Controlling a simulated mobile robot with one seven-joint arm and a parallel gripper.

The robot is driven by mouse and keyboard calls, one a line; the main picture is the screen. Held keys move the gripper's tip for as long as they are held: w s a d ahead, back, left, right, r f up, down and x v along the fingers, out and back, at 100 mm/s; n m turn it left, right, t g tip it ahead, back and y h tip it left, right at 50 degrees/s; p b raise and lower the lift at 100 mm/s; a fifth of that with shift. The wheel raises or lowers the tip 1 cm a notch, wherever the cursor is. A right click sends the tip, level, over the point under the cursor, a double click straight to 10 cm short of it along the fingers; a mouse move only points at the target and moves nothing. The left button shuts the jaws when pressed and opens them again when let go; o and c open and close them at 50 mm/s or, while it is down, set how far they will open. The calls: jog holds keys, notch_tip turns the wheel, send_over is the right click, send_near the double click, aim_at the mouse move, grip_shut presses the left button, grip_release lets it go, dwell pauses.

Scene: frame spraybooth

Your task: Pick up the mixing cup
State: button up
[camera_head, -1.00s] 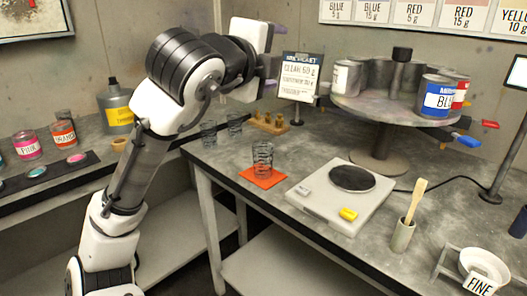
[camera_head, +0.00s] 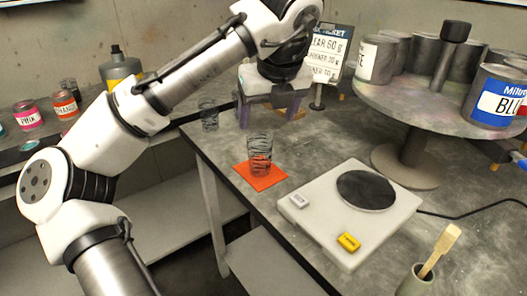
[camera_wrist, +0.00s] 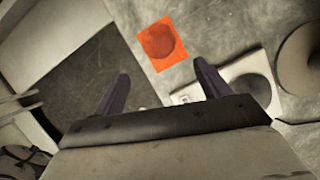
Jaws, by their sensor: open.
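The mixing cup (camera_head: 259,152) is a clear cup with dark markings, standing upright on an orange square mat (camera_head: 253,180) near the table's front left edge. In the wrist view the cup (camera_wrist: 159,42) shows from above as a round shape on the mat (camera_wrist: 172,64). My gripper (camera_head: 259,117) is open and empty. In the head view it hangs with its fingers down, behind and above the cup. In the wrist view the fingers of my gripper (camera_wrist: 160,82) are spread apart, with the cup beyond them and nothing between them.
A white scale (camera_head: 340,240) with a dark round plate lies right of the mat. Another clear cup (camera_head: 208,115) stands behind left. A round stand (camera_head: 440,110) with paint cans is at right. A stirring-stick holder (camera_head: 413,284) is in front. A price board (camera_head: 328,55) stands behind.

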aim_at(260, 151)
jog(key=x, duration=0.8)
jog(key=shift+s+a, duration=0.1)
jog(key=shift+x, duration=2.9)
jog(key=shift+r, duration=0.1)
jog(key=c, duration=1)
jog(key=shift+r, duration=0.1)
